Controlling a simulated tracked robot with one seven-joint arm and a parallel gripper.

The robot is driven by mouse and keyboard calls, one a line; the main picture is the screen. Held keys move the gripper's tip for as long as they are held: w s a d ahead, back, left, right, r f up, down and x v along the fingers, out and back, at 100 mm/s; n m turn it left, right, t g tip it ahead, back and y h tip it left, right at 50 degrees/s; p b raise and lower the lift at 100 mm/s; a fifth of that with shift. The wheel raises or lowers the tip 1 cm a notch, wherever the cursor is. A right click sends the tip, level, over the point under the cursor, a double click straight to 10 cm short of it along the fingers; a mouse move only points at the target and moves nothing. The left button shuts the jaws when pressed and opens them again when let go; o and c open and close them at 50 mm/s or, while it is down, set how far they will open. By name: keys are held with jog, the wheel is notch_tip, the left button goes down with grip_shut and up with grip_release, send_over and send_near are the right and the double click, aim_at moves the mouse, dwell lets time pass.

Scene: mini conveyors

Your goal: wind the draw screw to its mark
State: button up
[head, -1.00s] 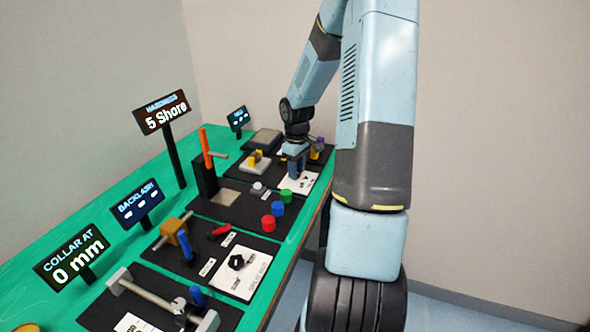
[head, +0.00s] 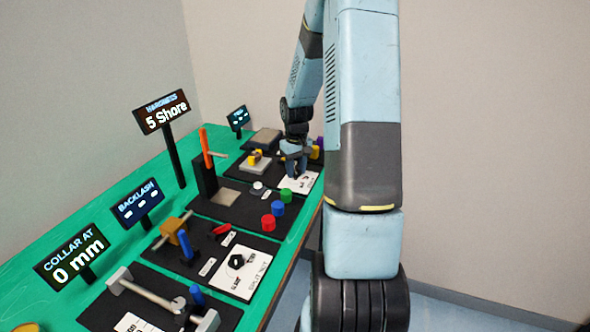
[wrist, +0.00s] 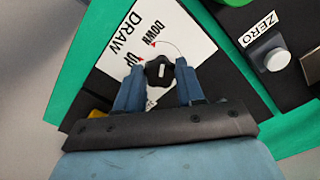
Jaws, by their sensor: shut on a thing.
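The draw screw's black knob (wrist: 160,69), with a pale line on its top, stands on a white card (wrist: 125,50) marked DRAW, DOWN and UP in the wrist view. My gripper (wrist: 160,78) is shut on the knob, one blue finger on each side. In the head view my gripper (head: 294,174) is down at the white card (head: 299,184) near the bench's right edge, and its fingers hide the knob there. A small far display (head: 238,118) stands at the back, too small to read.
A grey button (wrist: 268,61) marked ZERO is on the neighbouring black panel. Red, blue and green cylinders (head: 278,208) stand nearer on the bench. Signs read HARDNESS 5 Shore (head: 166,111), BACKLASH (head: 138,203) and COLLAR AT 0 mm (head: 72,258).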

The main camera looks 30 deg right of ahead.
aim_at(296, 172)
jog(key=shift+a+m, duration=0.1)
jog(key=shift+m, duration=1)
jog(key=o, duration=1)
jog(key=shift+o, duration=0.2)
jog(key=shift+r, duration=0.4)
notch_tip(296, 172, up, 13)
